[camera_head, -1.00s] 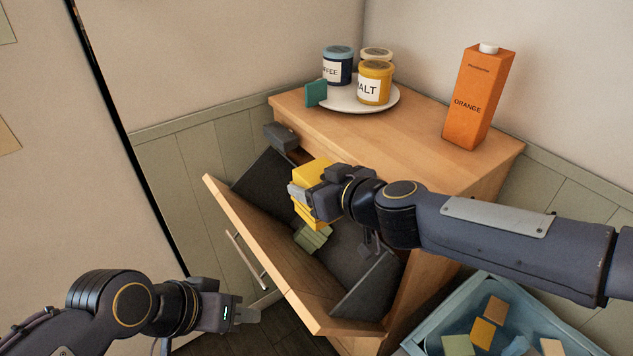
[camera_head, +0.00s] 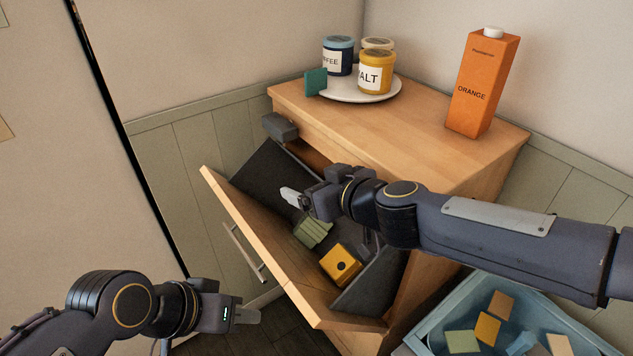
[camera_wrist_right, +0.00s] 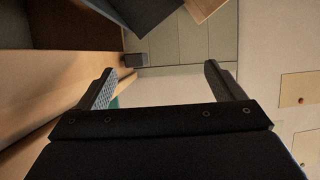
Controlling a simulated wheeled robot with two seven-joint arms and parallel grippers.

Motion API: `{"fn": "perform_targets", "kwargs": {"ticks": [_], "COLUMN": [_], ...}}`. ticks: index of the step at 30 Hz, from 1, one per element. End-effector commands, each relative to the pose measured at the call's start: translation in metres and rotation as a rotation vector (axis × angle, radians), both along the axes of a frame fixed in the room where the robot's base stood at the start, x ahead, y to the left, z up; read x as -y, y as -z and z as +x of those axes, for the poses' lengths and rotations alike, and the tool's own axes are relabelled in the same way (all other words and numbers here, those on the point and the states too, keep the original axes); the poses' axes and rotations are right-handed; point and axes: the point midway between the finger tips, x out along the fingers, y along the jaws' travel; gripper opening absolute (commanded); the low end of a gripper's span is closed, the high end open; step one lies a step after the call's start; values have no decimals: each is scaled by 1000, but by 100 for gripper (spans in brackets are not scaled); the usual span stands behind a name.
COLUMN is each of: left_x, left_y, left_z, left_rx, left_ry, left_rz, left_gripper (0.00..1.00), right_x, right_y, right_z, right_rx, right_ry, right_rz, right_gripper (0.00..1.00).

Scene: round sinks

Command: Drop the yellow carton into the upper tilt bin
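The yellow carton (camera_head: 340,264) lies tilted inside the open upper tilt bin (camera_head: 222,208), towards its near right end, with a dark round spot on the face towards me. A green ribbed block (camera_head: 312,232) lies beside it in the bin. My right gripper (camera_head: 293,198) is above the bin, up and left of the carton and apart from it. The right wrist view shows its two fingers (camera_wrist_right: 160,78) wide apart with nothing between them. My left gripper (camera_head: 247,316) is low, left of the bin front; its finger gap cannot be made out.
On the cabinet top (camera_head: 420,135) stand a plate (camera_head: 345,96) with several jars and a teal block (camera_head: 316,82), and an orange juice carton (camera_head: 482,85). A blue crate (camera_head: 415,340) with several blocks stands at the lower right.

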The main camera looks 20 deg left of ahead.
Motion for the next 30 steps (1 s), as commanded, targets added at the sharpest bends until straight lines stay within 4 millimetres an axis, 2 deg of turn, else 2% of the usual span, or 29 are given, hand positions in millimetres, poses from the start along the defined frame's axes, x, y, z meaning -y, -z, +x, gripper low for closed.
{"fn": "perform_targets", "kwargs": {"ticks": [8, 21, 30], "left_x": [0, 0, 0], "left_y": [-2, -16, -16], "left_z": [0, 0, 0], "left_rx": [0, 0, 0], "left_ry": [0, 0, 0], "left_rz": [0, 0, 0], "left_gripper": [32, 32, 32], "right_x": [6, 53, 57], "right_y": [-4, -29, -29], "right_z": [-4, -41, -45], "right_rx": [2, 2, -1], "right_ry": [1, 1, 0], "right_rz": [0, 0, 0], "right_gripper": [88, 88, 88]}}
